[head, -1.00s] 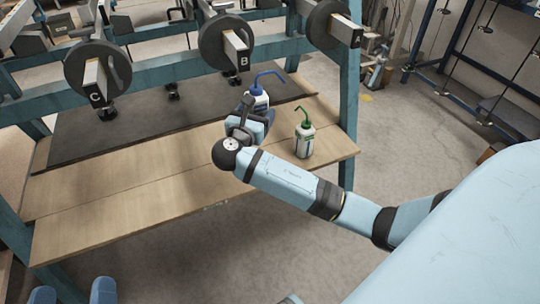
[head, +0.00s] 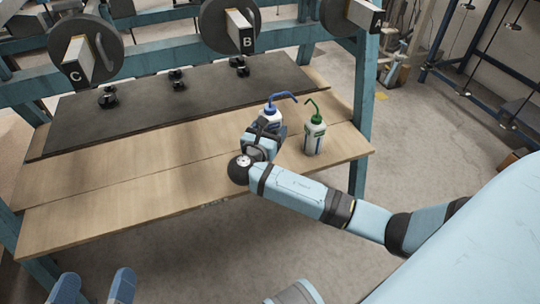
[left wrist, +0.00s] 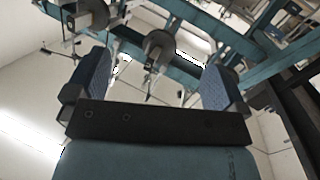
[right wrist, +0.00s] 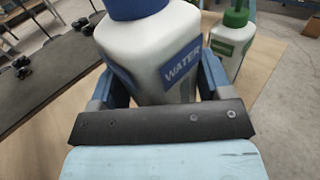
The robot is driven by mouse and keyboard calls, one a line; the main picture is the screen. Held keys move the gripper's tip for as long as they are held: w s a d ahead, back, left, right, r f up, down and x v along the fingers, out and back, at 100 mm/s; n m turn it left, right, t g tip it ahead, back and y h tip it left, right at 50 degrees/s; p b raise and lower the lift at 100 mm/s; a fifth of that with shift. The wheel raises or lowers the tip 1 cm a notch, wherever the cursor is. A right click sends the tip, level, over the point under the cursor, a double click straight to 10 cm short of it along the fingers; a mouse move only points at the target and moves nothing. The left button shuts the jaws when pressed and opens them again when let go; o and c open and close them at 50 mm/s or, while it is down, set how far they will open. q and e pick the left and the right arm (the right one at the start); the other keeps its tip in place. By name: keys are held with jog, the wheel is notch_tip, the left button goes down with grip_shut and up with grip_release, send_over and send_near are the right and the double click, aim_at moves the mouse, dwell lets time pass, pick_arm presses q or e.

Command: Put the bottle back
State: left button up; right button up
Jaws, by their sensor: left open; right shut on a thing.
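A white wash bottle with a blue cap and bent blue spout (head: 271,117) stands at the right part of the wooden bench. In the right wrist view its label reads WATER (right wrist: 150,55). My right gripper (head: 264,137) is shut on this bottle, a finger on each side of its body. I cannot tell whether its base touches the bench. My left gripper (head: 92,287) is open and empty at the lower left of the head view, apart from the bench. The left wrist view shows its two blue fingers (left wrist: 155,85) spread with nothing between.
A second white bottle with a green cap (head: 315,135) stands just right of the held one. A dark mat (head: 150,110) covers the back of the bench (head: 120,195). Levers marked C (head: 75,73), B (head: 247,40) and A (head: 378,22) hang above. The bench's left and front are clear.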

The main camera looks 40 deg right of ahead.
notch_tip(320, 180, down, 2)
jog(key=shift+f, duration=0.15)
jog(key=shift+f+b, duration=0.45)
jog(key=shift+f, duration=0.1)
notch_tip(320, 180, down, 4)
jog(key=shift+f+b, duration=0.1)
jog(key=shift+b, duration=1.05)
jog(key=shift+f, duration=0.1)
pick_arm(q)
jog(key=shift+w+a+f+m, duration=0.25)
jog(key=shift+w+m, duration=0.15)
jog(key=shift+m, duration=0.15)
jog(key=shift+w+a+f+m, duration=0.2)
jog(key=shift+w+m, duration=0.15)
jog(key=shift+m, duration=0.2)
pick_arm(e)
jog(key=o, duration=0.7)
jog(key=shift+o, duration=0.2)
